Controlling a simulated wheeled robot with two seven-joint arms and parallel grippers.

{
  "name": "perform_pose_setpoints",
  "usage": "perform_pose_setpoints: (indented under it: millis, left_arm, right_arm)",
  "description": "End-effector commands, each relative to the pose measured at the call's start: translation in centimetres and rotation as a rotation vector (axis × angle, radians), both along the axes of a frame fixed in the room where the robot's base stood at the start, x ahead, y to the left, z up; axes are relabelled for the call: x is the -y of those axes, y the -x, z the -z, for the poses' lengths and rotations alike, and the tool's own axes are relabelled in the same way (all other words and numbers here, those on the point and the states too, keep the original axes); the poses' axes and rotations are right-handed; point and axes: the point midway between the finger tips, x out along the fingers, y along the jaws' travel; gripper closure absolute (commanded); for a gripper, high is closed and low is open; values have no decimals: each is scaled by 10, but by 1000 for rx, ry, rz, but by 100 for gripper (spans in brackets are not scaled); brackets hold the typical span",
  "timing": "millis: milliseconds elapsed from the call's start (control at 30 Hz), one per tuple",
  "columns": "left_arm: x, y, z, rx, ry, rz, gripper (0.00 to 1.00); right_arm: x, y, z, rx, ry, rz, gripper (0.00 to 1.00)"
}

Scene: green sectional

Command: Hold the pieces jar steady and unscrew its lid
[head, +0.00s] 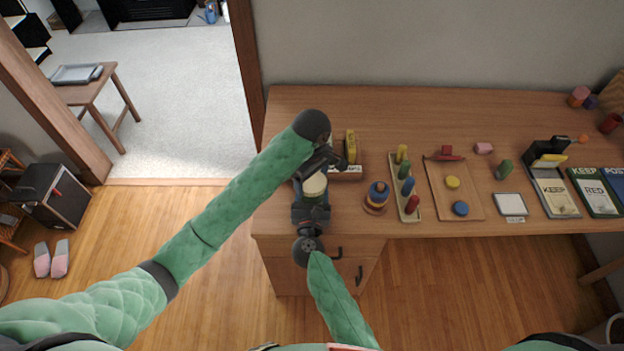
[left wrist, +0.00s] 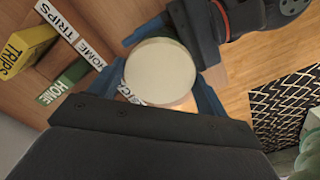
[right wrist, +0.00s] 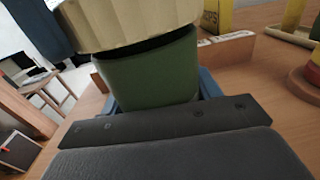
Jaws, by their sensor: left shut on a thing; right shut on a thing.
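The pieces jar has a green body (right wrist: 150,72) and a ribbed cream lid (right wrist: 130,22) in the right wrist view. A dark band shows between lid and body; I cannot tell whether it is a gap or shadow. In the head view the lid (head: 314,184) is near the desk's front left edge, partly hidden by my grippers. My left gripper (head: 317,172) reaches down from above and is shut on the lid, which shows round between its blue fingers in the left wrist view (left wrist: 160,72). My right gripper (head: 311,206) is shut on the green body from the front.
A stacking-ring toy (head: 377,196) and a peg board (head: 405,188) stand right of the jar on the desk (head: 440,110). Drawer handles (head: 337,253) are below the desk edge.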

Motion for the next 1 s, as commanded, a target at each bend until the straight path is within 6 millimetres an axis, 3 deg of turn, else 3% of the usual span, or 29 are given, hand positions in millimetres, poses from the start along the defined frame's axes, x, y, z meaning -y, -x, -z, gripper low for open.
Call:
perform_pose_setpoints:
  millis: [467,800,1000]
  left_arm:
    - [0,0,-3,-1,-1,0,50]
    - [-1,-1,-36,2,-2,2,50]
    - [0,1,-42,-1,-1,0,50]
  right_arm:
    - [0,0,1,-1,0,-1,100]
    - [0,0,1,-1,0,-1,100]
    - [0,0,1,-1,0,0,100]
